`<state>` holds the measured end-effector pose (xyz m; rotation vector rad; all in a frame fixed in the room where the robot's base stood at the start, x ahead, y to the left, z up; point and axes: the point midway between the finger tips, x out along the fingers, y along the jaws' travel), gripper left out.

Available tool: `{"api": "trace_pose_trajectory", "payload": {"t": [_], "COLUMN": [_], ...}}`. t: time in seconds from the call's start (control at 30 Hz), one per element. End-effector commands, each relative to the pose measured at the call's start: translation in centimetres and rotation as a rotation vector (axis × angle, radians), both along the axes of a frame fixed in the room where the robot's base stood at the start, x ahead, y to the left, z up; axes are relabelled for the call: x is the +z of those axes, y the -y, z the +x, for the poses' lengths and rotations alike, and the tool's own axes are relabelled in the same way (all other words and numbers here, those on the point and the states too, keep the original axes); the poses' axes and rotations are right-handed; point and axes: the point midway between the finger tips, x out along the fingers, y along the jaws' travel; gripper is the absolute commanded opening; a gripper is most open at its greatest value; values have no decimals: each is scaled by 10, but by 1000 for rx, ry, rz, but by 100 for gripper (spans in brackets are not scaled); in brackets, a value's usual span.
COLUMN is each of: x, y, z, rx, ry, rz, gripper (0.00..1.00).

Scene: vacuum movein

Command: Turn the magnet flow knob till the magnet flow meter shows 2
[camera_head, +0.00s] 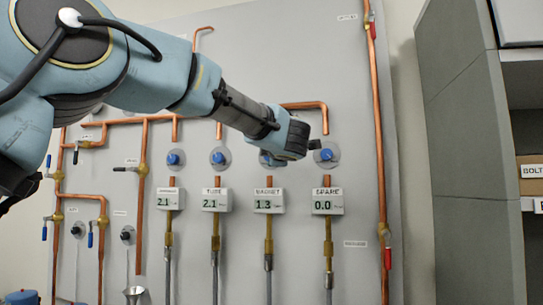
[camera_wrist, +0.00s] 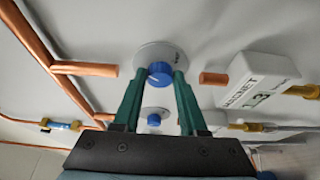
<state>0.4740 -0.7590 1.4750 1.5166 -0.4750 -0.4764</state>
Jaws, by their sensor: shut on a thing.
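The blue magnet flow knob (camera_wrist: 160,72) sits on a round grey plate in the wrist view. My gripper (camera_wrist: 158,78) has one green finger on each side of it and is shut on it. In the head view, my gripper and wrist cover most of this knob, third from the left in the row. The magnet flow meter (camera_head: 269,201) is a white box below it reading 1.3. The meter also shows in the wrist view (camera_wrist: 255,80), turned sideways, with its label legible.
Other blue knobs (camera_head: 218,158) sit left and right on the grey panel. Their meters read 2.1, 2.1 and 0.0, the last labelled spare (camera_head: 328,201). Copper pipes (camera_head: 377,120) run over the panel. A grey shelf (camera_head: 465,150) stands at the right.

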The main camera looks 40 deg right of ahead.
Motion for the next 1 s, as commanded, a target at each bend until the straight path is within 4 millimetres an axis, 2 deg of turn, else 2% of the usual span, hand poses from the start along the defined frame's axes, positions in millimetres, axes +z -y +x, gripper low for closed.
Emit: {"api": "trace_pose_trajectory", "payload": {"t": [0.17,0.2,0.43,0.77,1.0], "x": [0,0,0,-1,-3], "y": [0,0,0,-2,-24], "z": [1,1,1,-4,-36], "rx": [2,2,1,0,-2], "ry": [1,1,1,1,3], "rz": [1,1,2,0,-1], "gripper": [0,45,71,72,72]}}
